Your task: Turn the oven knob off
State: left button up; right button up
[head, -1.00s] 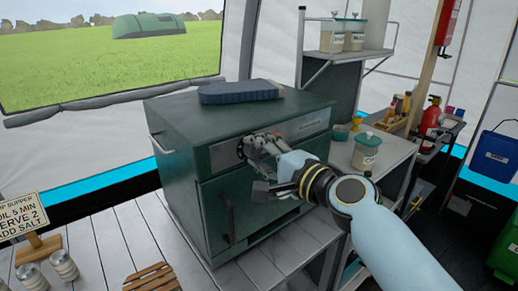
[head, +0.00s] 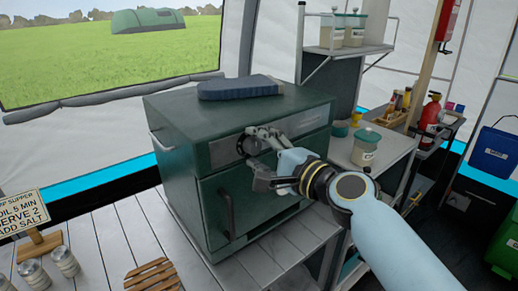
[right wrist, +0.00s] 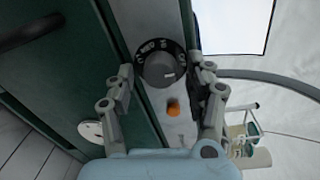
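The oven is a dark green box (head: 185,125) with a front door and a pale control panel above it. The oven knob (right wrist: 160,68) is a grey round dial on a black ring with white marks; it also shows partly behind my fingers in the head view (head: 243,147). My right gripper (right wrist: 164,78) is open, with one finger on each side of the knob. Gaps show between the fingertips and the knob in the right wrist view. In the head view the right gripper (head: 262,158) is at the oven's front panel. My left gripper is not in view.
An orange light (right wrist: 173,108) sits on the panel beside the knob. The door handle (head: 226,214) sticks out below. A lidded jar (head: 365,150) stands on the side counter to the right.

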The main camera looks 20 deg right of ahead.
jog(key=v, duration=1.2)
jog(key=shift+f, duration=0.15)
jog(key=s+d+f+n+g+h+b, duration=0.1)
jog(key=s+d+f+g+b, duration=0.2)
jog(key=f, duration=1.2)
jog(key=s+d+f+n+g+h+b, duration=0.1)
jog(key=s+f+g+h+b, duration=0.3)
jog(key=f, duration=1.1)
jog(key=s+d+f+n+y+b, duration=0.1)
jog(key=s+f+n+b, duration=0.3)
jog(key=f, duration=1)
jog(key=s+d+f+n+g+h+b, duration=0.25)
jog(key=s+f+g+b, duration=0.2)
jog(key=s+f, duration=0.95)
jog(key=s+d+f+n+g, duration=0.1)
jog(key=s+f+n, duration=0.3)
jog(key=s, duration=0.4)
jog(key=s+d+f+n+g+b, duration=0.1)
jog(key=s+f+n+g, duration=0.2)
jog(key=s+f, duration=0.3)
jog(key=s+n, duration=0.1)
jog(key=s, duration=0.2)
jog(key=shift+d, duration=0.3)
